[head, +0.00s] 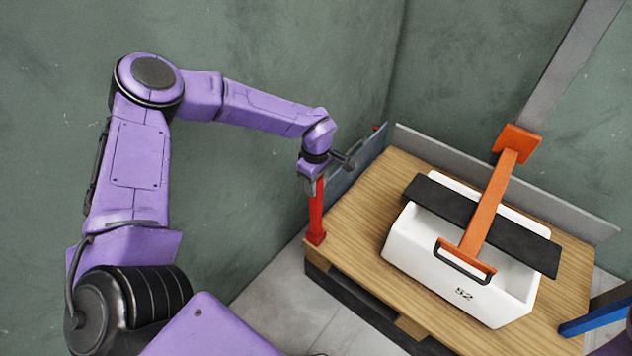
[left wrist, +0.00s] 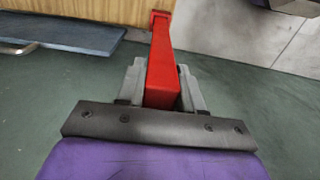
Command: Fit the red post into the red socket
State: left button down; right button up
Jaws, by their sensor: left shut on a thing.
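My left gripper (head: 312,182) is shut on the upper end of the red post (head: 317,205), which hangs nearly upright at the left corner of the wooden pallet top. In the left wrist view the post (left wrist: 162,55) runs away from between the grey jaws (left wrist: 162,88). At its far end is a wider red block (head: 316,238), also in the left wrist view (left wrist: 160,17). I cannot tell whether this block is the red socket or the post's own foot, nor whether the post is seated. My right gripper is not in view.
The wooden pallet top (head: 349,228) carries a white bin (head: 418,262) marked 52, under a dark bar (head: 440,197) and an orange arm (head: 487,205). Grey panels (head: 560,210) edge the back. A blue bar (head: 590,322) stands at the right.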

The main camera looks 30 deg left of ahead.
pick_arm(q)
jog(key=shift+f+b, duration=0.7)
jog(key=shift+f, duration=0.7)
jog(key=c, duration=0.6)
grip_release()
jog(key=shift+c, duration=0.2)
notch_tip(320, 180, up, 11)
jog(key=shift+f+p, duration=0.2)
jog(key=shift+p, duration=0.7)
